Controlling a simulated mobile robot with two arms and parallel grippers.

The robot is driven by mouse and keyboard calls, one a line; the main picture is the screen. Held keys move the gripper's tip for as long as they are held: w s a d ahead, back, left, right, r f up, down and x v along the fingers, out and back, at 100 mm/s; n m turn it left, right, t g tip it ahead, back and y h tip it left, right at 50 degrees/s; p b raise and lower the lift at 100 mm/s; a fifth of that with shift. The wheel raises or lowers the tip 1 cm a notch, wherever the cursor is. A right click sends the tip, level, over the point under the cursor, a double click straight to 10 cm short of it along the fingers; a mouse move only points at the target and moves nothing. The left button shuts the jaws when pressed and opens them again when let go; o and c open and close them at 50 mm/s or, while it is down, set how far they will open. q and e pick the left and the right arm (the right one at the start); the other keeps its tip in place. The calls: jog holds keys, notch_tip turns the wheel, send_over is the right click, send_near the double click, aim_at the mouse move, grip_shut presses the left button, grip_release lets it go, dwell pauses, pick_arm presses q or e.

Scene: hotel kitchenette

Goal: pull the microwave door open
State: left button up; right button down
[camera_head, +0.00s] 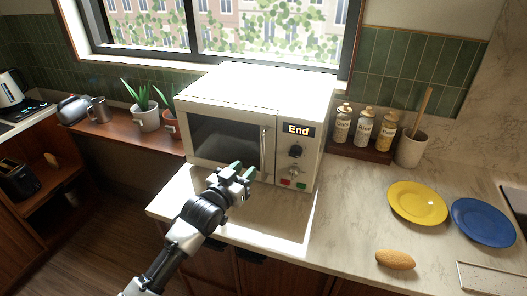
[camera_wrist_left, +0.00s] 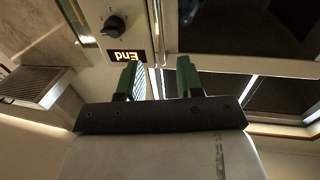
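The white microwave (camera_head: 258,95) stands on the marble counter with its dark-windowed door (camera_head: 225,142) shut. Its upright handle (camera_head: 264,150) is at the door's right side, beside the control panel with an "End" display (camera_head: 298,129). My left gripper (camera_head: 243,171) is in front of the door's lower right part, close to the handle's lower end. In the left wrist view the green fingers (camera_wrist_left: 159,80) are open. The handle (camera_wrist_left: 154,35) lines up with the gap between them there; I cannot tell whether it is within the fingers' reach. My right gripper is not in view.
Spice bottles (camera_head: 363,128) and a utensil cup (camera_head: 411,149) stand right of the microwave. A yellow plate (camera_head: 417,203), a blue plate (camera_head: 483,222) and a bread roll (camera_head: 395,260) lie on the right counter. Potted plants (camera_head: 146,116) stand left. The counter before the microwave is clear.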

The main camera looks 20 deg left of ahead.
aim_at(263, 152)
pick_arm(q)
jog(key=p+x, duration=0.2)
jog(key=x, duration=0.8)
jog(key=shift+w+d, duration=0.1)
grip_shut()
